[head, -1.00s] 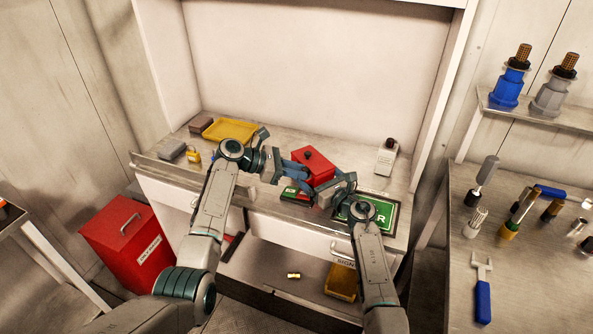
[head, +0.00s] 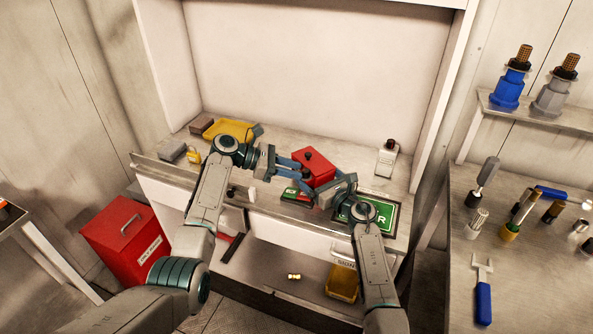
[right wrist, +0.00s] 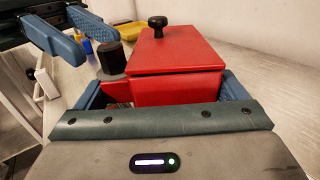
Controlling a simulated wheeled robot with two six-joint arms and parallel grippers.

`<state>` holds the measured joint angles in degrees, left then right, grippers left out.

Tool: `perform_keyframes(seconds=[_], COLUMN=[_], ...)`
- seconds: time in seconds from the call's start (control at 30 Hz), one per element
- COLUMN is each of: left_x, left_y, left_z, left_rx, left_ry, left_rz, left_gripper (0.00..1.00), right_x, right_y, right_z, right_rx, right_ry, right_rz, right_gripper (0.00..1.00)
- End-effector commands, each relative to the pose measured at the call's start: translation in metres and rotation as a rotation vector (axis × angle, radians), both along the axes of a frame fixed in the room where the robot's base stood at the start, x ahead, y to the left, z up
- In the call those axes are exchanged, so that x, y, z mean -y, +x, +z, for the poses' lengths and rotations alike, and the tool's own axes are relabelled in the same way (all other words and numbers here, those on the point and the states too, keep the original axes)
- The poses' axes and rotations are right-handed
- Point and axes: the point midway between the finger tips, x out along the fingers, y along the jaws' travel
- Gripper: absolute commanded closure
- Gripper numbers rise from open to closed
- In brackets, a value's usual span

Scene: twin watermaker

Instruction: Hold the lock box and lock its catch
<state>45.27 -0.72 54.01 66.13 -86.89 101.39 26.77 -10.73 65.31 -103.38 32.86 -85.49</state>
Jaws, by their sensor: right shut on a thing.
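The lock box (head: 318,166) is a red box with a black knob on top, on the workbench. In the right wrist view the lock box (right wrist: 172,55) fills the middle, with a red tab at its left and a black knob on a grey disc, apparently the catch (right wrist: 109,58). My right gripper (head: 322,187) is shut on the box, its blue fingers at either side of its lower part. My left gripper (head: 290,168) is open at the box's left, close to it; in the right wrist view its two blue fingers (right wrist: 68,32) are apart, left of the catch.
A green sign (head: 378,217) lies at the bench front, with a small green and red item (head: 296,196) beside the box. A yellow tray (head: 229,130), a yellow padlock (head: 193,156) and a grey device (head: 387,157) stand farther off. An open drawer lies below.

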Motion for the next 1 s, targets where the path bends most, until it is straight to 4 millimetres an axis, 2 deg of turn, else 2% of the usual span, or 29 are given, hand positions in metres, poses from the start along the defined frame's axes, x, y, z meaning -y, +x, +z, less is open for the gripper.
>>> perform_keyframes(seconds=[0.3,0.5,0.87,0.9,0.97,1.0], left_x=[-0.064,-0.089,-0.095,-0.095,-0.095,-0.095], left_y=[-0.007,-0.010,-0.011,-0.011,-0.011,-0.011], left_z=[0.025,0.036,0.039,0.039,0.039,0.038], left_rx=[0.002,0.001,0.000,0.000,0.003,0.011], left_ry=[0.004,0.003,0.002,0.002,0.001,0.002], left_rz=[0.003,0.003,0.001,0.001,0.001,-0.001], left_gripper=[0.71,0.71,0.71,0.69,0.58,0.58], right_x=[0.000,0.000,0.000,0.000,0.000,0.000], right_y=[0.000,0.000,0.000,0.000,0.000,0.000], right_z=[0.001,0.001,0.001,0.001,0.001,0.001], right_rx=[0.000,0.001,0.001,0.001,0.001,0.001], right_ry=[0.001,0.001,0.001,0.001,0.001,0.001], right_rz=[0.000,0.000,0.000,0.000,0.000,0.000], right_gripper=[0.42,0.42,0.42,0.42,0.42,0.42])
